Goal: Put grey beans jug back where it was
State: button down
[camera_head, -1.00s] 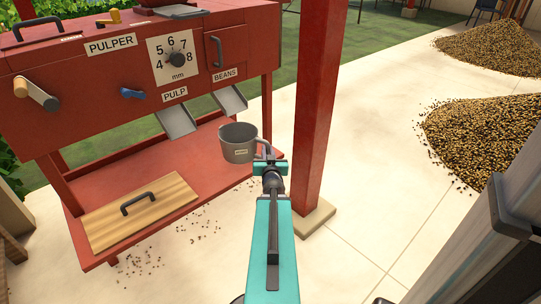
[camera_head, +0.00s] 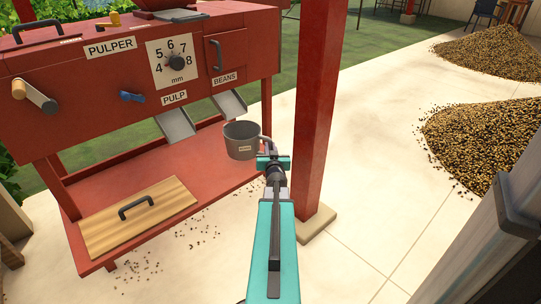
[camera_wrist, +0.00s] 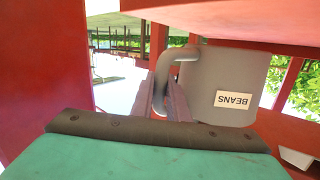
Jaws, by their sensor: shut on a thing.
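The grey beans jug (camera_head: 241,142) is near the right end of the pulper's red lower shelf (camera_head: 150,176), under the beans chute (camera_head: 229,103). My gripper (camera_head: 268,158) is at the jug's right side, shut on its handle. In the wrist view the jug (camera_wrist: 221,75) shows its "BEANS" label upside down, with the handle between my gripper's fingers (camera_wrist: 165,95). The jug looks upright in the head view. I cannot tell whether its bottom touches the shelf.
A red post (camera_head: 312,110) stands just right of my gripper. A wooden lid (camera_head: 137,216) with a black handle lies at the shelf's left. The pulp chute (camera_head: 175,124) hangs left of the beans chute. Bean piles (camera_head: 485,150) lie on the floor at right.

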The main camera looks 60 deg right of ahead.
jog(key=shift+f+b, duration=1.45)
jog(key=shift+f, duration=0.3)
jog(key=c, duration=1.7)
grip_release()
jog(key=shift+a, duration=0.1)
jog(key=p+v, duration=0.2)
jog(key=v, duration=0.1)
jog(key=p+v, duration=0.2)
jog(key=v, duration=0.2)
jog(key=shift+s+a+r, duration=0.2)
jog(key=shift+a+r, duration=0.05)
